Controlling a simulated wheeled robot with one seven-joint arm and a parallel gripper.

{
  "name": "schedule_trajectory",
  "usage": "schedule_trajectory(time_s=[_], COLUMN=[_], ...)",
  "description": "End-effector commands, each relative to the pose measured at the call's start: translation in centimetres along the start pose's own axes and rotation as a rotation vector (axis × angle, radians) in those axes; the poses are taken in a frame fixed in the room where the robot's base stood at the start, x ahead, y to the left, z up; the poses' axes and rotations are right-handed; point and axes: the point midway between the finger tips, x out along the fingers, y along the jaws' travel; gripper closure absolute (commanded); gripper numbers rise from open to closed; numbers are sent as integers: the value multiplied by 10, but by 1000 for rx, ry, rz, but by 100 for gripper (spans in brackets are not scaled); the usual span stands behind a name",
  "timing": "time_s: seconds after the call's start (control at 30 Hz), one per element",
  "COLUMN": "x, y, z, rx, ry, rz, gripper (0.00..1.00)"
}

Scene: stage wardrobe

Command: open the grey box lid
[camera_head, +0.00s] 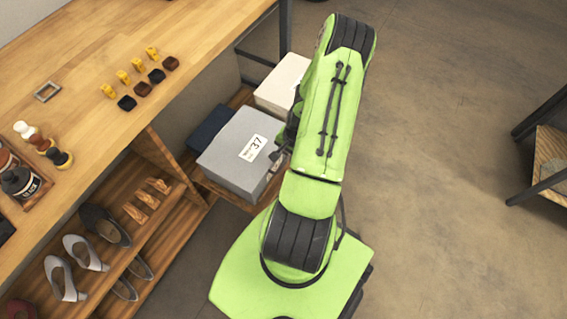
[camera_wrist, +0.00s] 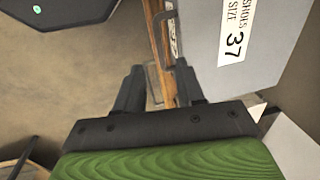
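The grey box (camera_head: 228,163) with a white "SHOES SIZE 37" label sits on a low wooden shelf, and its lid looks shut. In the wrist view the grey box (camera_wrist: 204,28) fills the upper right, with a dark loop handle (camera_wrist: 157,42) at its edge. My gripper (camera_wrist: 158,78) is open, its two dark fingers apart. The handle is just ahead of the fingertips, closest to the right finger; I cannot tell whether they touch. In the head view my gripper (camera_head: 279,157) is at the box's right side, partly hidden by my green arm.
A white box (camera_head: 279,82) stands behind the grey box, and a dark blue box (camera_head: 209,128) is beside it. The wooden worktop (camera_head: 95,55) overhangs at the left, above shelves of shoes. Open floor (camera_head: 450,90) lies to the right, with a small stand (camera_head: 550,150) at the far right.

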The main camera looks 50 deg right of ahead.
Motion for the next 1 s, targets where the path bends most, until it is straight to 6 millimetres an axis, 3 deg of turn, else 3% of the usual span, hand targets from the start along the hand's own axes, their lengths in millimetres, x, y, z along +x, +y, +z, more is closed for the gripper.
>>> schedule_trajectory(time_s=[0.1,0.3,0.63,0.67,0.9,1.0], x=[35,68,74,74,74,74], y=[1,0,0,0,0,0], z=[1,0,0,0,0,0], rx=[0,0,-1,-1,-1,-1], ry=[-3,-1,0,1,0,0], rz=[0,1,1,1,1,1], gripper=[62,62,62,63,100,100])
